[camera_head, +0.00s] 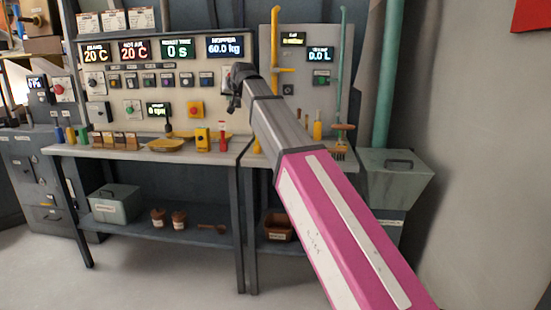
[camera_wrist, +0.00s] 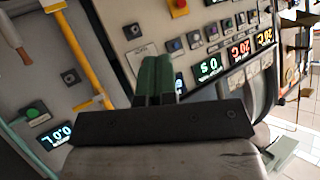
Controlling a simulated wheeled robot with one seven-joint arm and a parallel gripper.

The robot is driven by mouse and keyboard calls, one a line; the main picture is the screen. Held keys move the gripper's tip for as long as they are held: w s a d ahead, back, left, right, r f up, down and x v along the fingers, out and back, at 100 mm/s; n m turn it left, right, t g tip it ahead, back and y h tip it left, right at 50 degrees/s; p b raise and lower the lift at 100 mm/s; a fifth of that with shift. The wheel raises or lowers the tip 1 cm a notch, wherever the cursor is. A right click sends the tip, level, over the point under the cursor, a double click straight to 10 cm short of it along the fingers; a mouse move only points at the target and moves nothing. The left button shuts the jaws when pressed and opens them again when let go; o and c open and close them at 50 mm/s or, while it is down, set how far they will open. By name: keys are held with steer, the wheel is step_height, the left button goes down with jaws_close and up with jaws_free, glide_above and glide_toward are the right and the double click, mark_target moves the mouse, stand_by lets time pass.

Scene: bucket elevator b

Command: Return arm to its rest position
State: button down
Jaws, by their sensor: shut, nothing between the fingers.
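My arm reaches from the lower right of the head view up toward the control panel (camera_head: 150,95), with its pink and white link nearest the camera. My gripper (camera_head: 236,85) is at the arm's far end, in front of the panel's right part, just below the hopper display reading 60.0 kg. In the wrist view my gripper's two dark green fingers (camera_wrist: 155,75) are together with nothing between them. The panel (camera_wrist: 190,25) shows tilted behind them. Whether the fingers touch the panel is not clear.
A yellow pipe (camera_head: 275,60) stands right of my gripper. A grey bin (camera_head: 395,175) and bare wall are farther right.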

steer(key=s+d+f+m+g+h, duration=0.1)
steer(key=s+d+f+g, duration=0.1)
steer(key=d+f, duration=0.75)
steer(key=s+d+f+g+h, duration=0.15)
steer(key=d+f, duration=0.25)
steer(key=f, duration=1.1)
steer(key=s+d+f+m+g+h, duration=0.1)
steer(key=s+d+f+h, duration=0.15)
steer(key=d+f, duration=0.75)
steer(key=s+d+f+g, duration=0.2)
steer(key=s+d+f, duration=0.2)
steer(key=s+f, duration=0.3)
steer(key=s+d+f+g, duration=0.2)
steer(key=s+d+f, duration=0.3)
steer(key=s+f, duration=0.3)
steer(key=s+d+f+m+g, duration=0.1)
steer(key=s+d+f+g, duration=0.1)
steer(key=s+d+f, duration=0.2)
steer(key=s+f, duration=0.3)
steer(key=f, duration=0.4)
steer(key=shift+s+d+h, duration=0.15)
steer(key=shift+s+h, duration=0.2)
steer(key=shift+h, duration=0.05)
